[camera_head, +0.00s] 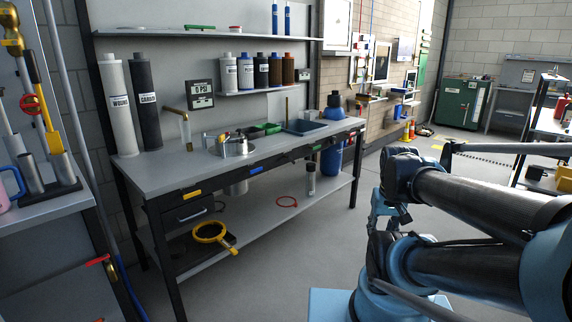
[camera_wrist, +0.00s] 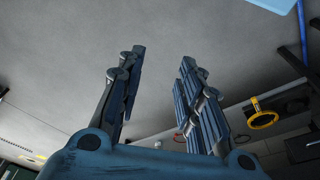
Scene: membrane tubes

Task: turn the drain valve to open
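A small valve with a red lever handle (camera_head: 97,261) and a brass-coloured body (camera_head: 112,273) sits at the lower left in the head view, beside a blue hose. No label shows on it, so I cannot tell whether it is the drain valve. My gripper (camera_wrist: 162,58) is open and empty in the wrist view, its two blue segmented fingers spread apart over grey floor. It is well away from the red-handled valve, which I cannot make out in the wrist view. In the head view my arm is folded at the right and largely hides the gripper.
A workbench (camera_head: 160,174) with a lower shelf stands at centre left. A yellow ring-shaped tool (camera_head: 210,233) lies on the shelf; it also shows in the wrist view (camera_wrist: 263,119). A blue tank (camera_head: 331,150) stands at the bench's right end. Floor between bench and arm is clear.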

